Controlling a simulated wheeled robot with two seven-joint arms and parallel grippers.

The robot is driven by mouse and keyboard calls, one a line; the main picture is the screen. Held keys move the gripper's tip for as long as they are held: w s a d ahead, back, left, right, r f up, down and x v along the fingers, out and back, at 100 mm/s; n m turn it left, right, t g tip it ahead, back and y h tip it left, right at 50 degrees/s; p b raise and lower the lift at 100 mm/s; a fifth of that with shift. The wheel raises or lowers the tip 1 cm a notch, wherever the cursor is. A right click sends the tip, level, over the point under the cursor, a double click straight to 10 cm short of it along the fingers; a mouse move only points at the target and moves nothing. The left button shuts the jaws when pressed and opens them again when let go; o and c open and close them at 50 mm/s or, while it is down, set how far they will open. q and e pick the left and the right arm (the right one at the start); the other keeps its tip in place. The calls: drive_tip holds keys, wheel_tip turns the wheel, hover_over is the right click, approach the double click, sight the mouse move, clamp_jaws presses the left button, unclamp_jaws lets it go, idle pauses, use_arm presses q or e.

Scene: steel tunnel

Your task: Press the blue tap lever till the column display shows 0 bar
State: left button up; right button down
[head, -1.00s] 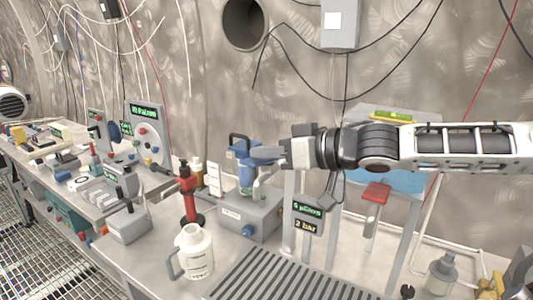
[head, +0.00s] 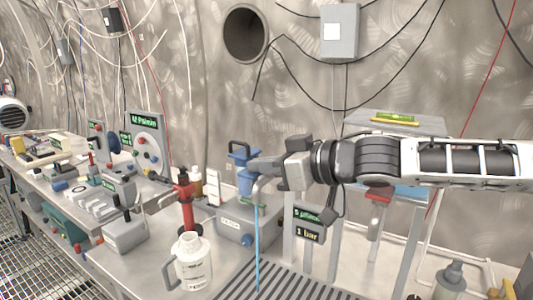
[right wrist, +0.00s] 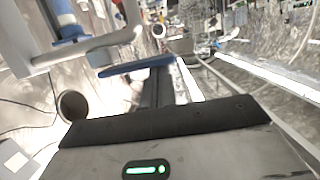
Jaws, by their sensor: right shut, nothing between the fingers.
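The blue tap (head: 245,181) stands on a grey box (head: 232,222) on the bench in the head view. A thin blue stream of water (head: 257,245) runs down from its spout. My right gripper (head: 259,164) is shut and empty, its fingertips at the tap's top. In the right wrist view the flat blue lever (right wrist: 135,68) lies across the ends of my shut fingers (right wrist: 158,88); contact looks likely, but the exact touching point is hard to see. The column display (head: 309,235) reads 1 bar. My left gripper is not in view.
A white jug (head: 193,262) and a red pump-like tool (head: 186,205) stand left of the tap. A slatted grate (head: 275,282) lies in front. A red lever (head: 378,194) is below my right arm. Instruments crowd the bench at left.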

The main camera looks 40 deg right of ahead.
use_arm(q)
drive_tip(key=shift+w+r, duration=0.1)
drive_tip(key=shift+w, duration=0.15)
use_arm(e)
drive_tip(key=shift+f, duration=0.1)
idle(0.5)
